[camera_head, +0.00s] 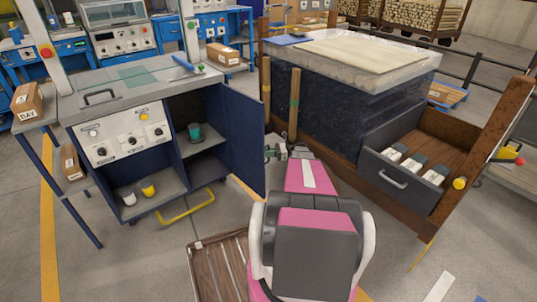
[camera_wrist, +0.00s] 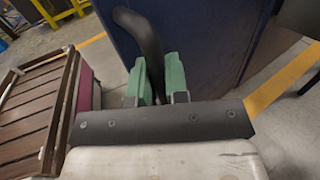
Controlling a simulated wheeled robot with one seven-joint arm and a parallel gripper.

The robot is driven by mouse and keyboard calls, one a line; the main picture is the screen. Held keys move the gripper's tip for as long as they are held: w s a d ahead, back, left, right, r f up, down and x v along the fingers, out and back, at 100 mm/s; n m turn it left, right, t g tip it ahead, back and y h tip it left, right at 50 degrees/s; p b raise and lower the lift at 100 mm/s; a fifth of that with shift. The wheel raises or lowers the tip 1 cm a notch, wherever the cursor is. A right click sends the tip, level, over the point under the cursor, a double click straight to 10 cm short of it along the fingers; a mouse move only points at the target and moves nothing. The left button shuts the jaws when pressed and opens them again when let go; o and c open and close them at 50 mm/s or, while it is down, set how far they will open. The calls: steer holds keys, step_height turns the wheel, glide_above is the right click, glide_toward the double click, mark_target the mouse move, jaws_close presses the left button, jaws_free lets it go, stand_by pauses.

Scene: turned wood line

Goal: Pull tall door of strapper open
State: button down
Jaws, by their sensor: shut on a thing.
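The strapper (camera_head: 150,85) stands at the left with a grey top and a control panel. Its tall dark blue door (camera_head: 243,140) is swung out on the right side, showing inner shelves. In the wrist view the door (camera_wrist: 195,45) fills the upper middle, with a black curved handle (camera_wrist: 140,30) in front of it. My gripper (camera_head: 273,153) is at the door's free edge. Its green fingers (camera_wrist: 159,82) are shut on the handle in the wrist view. The handle's lower part is hidden between the fingers.
Inside the strapper are a teal cup (camera_head: 194,132) and small white and yellow cups (camera_head: 147,189). A yellow bar (camera_head: 186,208) sticks out low in front. A slatted wooden pallet (camera_head: 215,262) lies near my base. A wrapped stack (camera_head: 330,95) and an open grey drawer (camera_head: 402,175) stand right.

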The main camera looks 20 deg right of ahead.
steer(key=c, duration=1.1)
jaws_free()
steer(key=shift+c, duration=0.2)
steer(key=v, duration=1)
steer(key=shift+s+d, duration=0.15)
steer(key=shift+d, duration=0.2)
